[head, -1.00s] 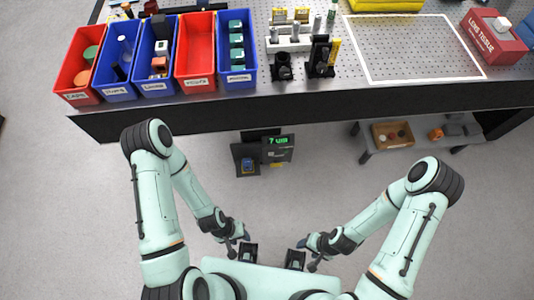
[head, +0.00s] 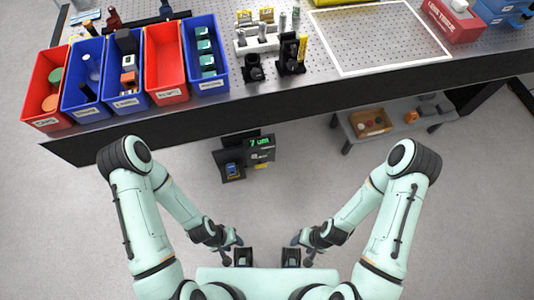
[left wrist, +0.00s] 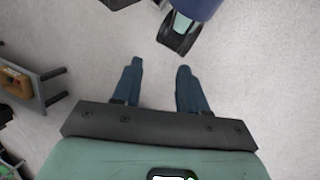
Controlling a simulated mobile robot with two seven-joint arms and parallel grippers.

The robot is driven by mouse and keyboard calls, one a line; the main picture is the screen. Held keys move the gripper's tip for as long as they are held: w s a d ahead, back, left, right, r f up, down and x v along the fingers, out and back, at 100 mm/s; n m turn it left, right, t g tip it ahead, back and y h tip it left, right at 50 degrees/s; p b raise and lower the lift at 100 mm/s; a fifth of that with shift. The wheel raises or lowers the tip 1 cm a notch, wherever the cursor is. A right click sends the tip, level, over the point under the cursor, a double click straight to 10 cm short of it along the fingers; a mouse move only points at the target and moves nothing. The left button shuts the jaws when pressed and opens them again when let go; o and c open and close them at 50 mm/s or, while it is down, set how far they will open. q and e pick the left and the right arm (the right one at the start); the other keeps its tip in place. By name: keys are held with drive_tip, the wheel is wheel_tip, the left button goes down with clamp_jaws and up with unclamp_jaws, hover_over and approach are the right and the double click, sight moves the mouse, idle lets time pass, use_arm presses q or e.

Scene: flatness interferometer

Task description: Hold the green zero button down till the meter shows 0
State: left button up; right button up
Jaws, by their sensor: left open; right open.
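The meter (head: 260,149) is a dark box below the front edge of the bench, with a green display that reads "7 um". A dark unit (head: 229,164) with a small blue part stands against its left side. I cannot make out the green zero button in the head view. My left gripper (head: 232,247) is low in front of my body, well short of the meter. It is open and empty over bare floor in the left wrist view (left wrist: 160,86). My right gripper (head: 301,248) is at the same level to the right, open and apart from everything.
The bench (head: 300,92) spans the back, with red and blue bins (head: 166,97) on its left and black holders (head: 253,73) near its middle. A low grey table (head: 352,136) with a wooden tray (head: 372,131) stands right of the meter. The floor between is clear.

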idle(0.4)
use_arm(q)
clamp_jaws()
idle(1.6)
